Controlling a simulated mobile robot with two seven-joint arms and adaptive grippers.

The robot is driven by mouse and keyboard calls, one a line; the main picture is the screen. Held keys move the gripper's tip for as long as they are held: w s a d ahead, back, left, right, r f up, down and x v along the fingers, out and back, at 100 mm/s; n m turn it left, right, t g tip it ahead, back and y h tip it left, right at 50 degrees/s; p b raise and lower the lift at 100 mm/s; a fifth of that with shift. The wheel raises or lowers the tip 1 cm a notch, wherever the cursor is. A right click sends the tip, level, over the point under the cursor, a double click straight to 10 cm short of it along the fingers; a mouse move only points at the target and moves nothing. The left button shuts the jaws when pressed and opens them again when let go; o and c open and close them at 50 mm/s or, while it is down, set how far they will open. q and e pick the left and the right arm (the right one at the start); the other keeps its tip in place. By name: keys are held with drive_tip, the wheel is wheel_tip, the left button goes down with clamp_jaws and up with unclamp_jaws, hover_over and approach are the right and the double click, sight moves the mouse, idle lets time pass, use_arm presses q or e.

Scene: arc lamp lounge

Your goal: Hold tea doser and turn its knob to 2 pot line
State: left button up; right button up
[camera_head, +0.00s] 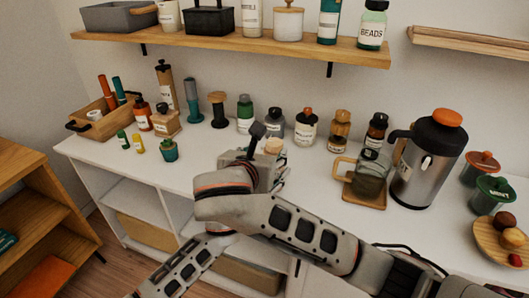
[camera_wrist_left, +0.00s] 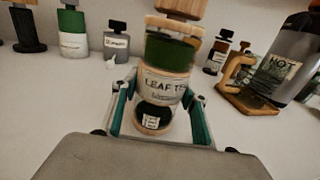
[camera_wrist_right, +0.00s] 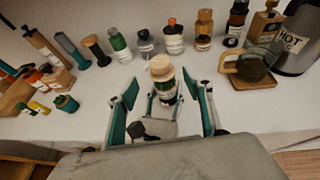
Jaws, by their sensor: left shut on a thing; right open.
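The tea doser (camera_wrist_left: 165,88), with a wooden cap, green band and "LEAF TE…" label, is between the fingers of my left gripper (camera_wrist_left: 158,112), which is shut on it. A dark opening with a small white marked label shows low on its front; the print is too small to read. In the right wrist view the doser's wooden knob (camera_wrist_right: 161,68) is between the spread fingers of my right gripper (camera_wrist_right: 168,98), which is open. In the head view only the doser's pale wooden top (camera_head: 273,145) shows behind my right gripper (camera_head: 258,165); the left gripper is mostly hidden there.
Several bottles and jars, such as a red-topped one (camera_head: 306,127), line the counter's back. A glass pitcher (camera_head: 368,175) on a wooden coaster and a steel "HOT" flask (camera_head: 428,160) stand right. Bare white counter (camera_head: 215,150) lies between.

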drive_tip(key=r+m+g+y, duration=0.1)
drive_tip(key=m+g+y, duration=0.1)
drive_tip(key=m+y, duration=1.1)
hover_over(280, 149)
drive_tip(key=m+h, duration=0.1)
drive_tip(key=a+m+h, duration=0.1)
drive_tip(key=shift+m+h, duration=0.3)
drive_tip(key=shift+m, duration=0.1)
drive_tip(key=s+a+f+m+g+y, duration=0.1)
drive_tip(key=s+a+m+g+y, duration=0.25)
drive_tip(key=s+m, duration=0.35)
drive_tip(key=s+a+m+g+y, duration=0.2)
drive_tip(key=s+m+y, duration=0.35)
drive_tip(key=m, duration=0.25)
drive_tip(key=w+d+f+m+t+h, duration=0.1)
drive_tip(key=w+d+f+m+t, duration=0.2)
drive_tip(key=m, duration=0.7)
drive_tip(key=w+d+f+m+t+h, duration=0.15)
drive_tip(key=d+m, duration=0.35)
drive_tip(key=m, duration=0.5)
drive_tip(key=w+d+f+m+t+h, duration=0.1)
drive_tip(key=w+d+m+t+h, duration=0.2)
drive_tip(key=m, duration=0.8)
drive_tip(key=shift+n+y, duration=0.3)
drive_tip(key=shift+y, duration=0.25)
drive_tip(key=x, duration=0.9)
drive_tip(key=shift+w, duration=0.2)
